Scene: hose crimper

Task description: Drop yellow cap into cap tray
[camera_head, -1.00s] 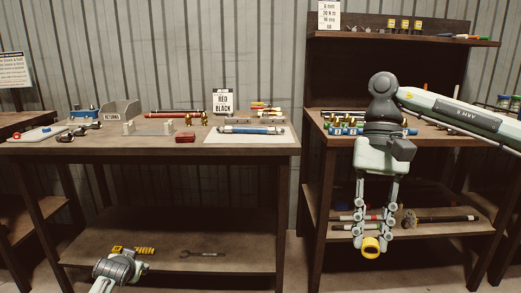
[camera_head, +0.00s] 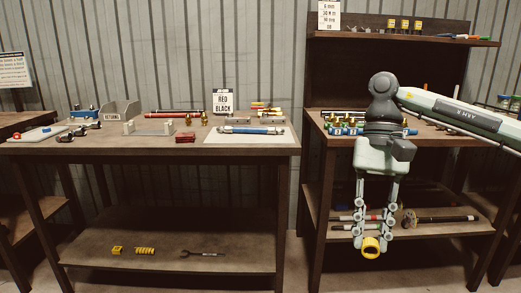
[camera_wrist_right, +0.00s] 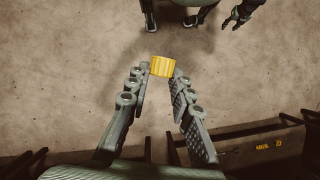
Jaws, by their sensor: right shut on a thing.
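The yellow cap (camera_head: 371,247) is a short ring-shaped piece held between the fingertips of my right gripper (camera_head: 371,240). The gripper hangs pointing down in front of the right bench's lower shelf. In the right wrist view the ribbed yellow cap (camera_wrist_right: 162,66) sits between the tips, over bare floor. My left gripper is out of the head view. A small dark claw-like part (camera_wrist_right: 240,15) at the top right of the right wrist view may be it; its opening is unclear. I cannot clearly identify the cap tray.
The left bench (camera_head: 60,148) carries a grey returns bin (camera_head: 118,109), a red cloth-like piece (camera_head: 185,138) and a blue hose on a pale mat (camera_head: 276,138). Its lower shelf holds yellow pieces (camera_head: 144,251) and a wrench (camera_head: 202,254). Dark hoses (camera_head: 445,219) lie behind my right gripper.

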